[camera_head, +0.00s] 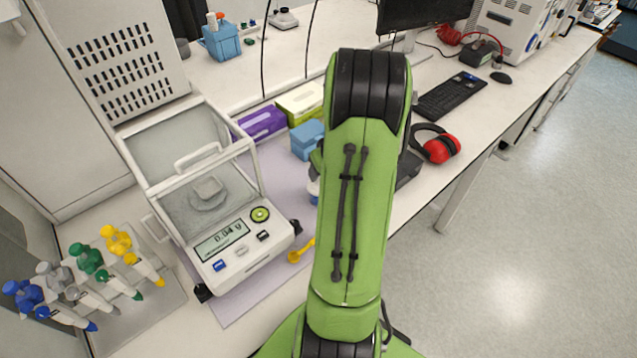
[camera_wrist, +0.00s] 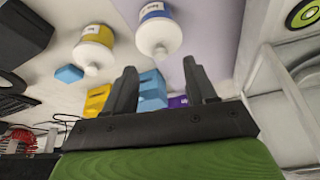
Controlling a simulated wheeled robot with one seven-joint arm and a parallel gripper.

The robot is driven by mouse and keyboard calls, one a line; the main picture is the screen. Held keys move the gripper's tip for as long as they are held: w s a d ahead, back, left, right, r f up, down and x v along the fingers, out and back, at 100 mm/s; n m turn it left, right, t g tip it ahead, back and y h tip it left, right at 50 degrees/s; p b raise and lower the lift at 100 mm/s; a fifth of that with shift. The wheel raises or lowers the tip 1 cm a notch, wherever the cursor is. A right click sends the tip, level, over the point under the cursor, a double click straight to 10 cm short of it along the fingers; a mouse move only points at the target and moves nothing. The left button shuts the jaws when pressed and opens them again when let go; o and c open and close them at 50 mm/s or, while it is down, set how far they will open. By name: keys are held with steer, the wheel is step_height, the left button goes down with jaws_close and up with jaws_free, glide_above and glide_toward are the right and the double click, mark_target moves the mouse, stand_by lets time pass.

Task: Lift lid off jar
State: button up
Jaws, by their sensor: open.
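In the wrist view, a jar with a blue band (camera_wrist: 155,9) has a white domed lid (camera_wrist: 158,34) with a small knob. A second jar with a yellow band (camera_wrist: 93,30) and a similar white lid (camera_wrist: 95,50) is to its left. My gripper (camera_wrist: 160,67) is open, with nothing visible between its fingers. The blue-banded jar appears beyond the fingertips, apart from them. In the head view, my green arm covers most of this area. Only a sliver of a white and blue object (camera_head: 314,190) shows beside it; I cannot tell for sure which jar it is.
A balance (camera_head: 239,243) reading 0.04 g stands left of my arm. Blue (camera_head: 307,139), purple (camera_head: 262,122) and yellow-green boxes (camera_head: 301,103) stand behind. A yellow scoop (camera_head: 301,249) lies near the balance. Pipettes stand at far left; red earmuffs (camera_head: 440,148) lie right.

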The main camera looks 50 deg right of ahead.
steer(key=shift+w+f, duration=0.1)
steer(key=shift+f, duration=0.4)
steer(key=x, duration=0.4)
steer(key=shift+w+d+f, duration=0.1)
steer(key=shift+d+f, duration=0.05)
steer(key=shift+f, duration=0.1)
steer(key=shift+r, duration=0.1)
jaws_close()
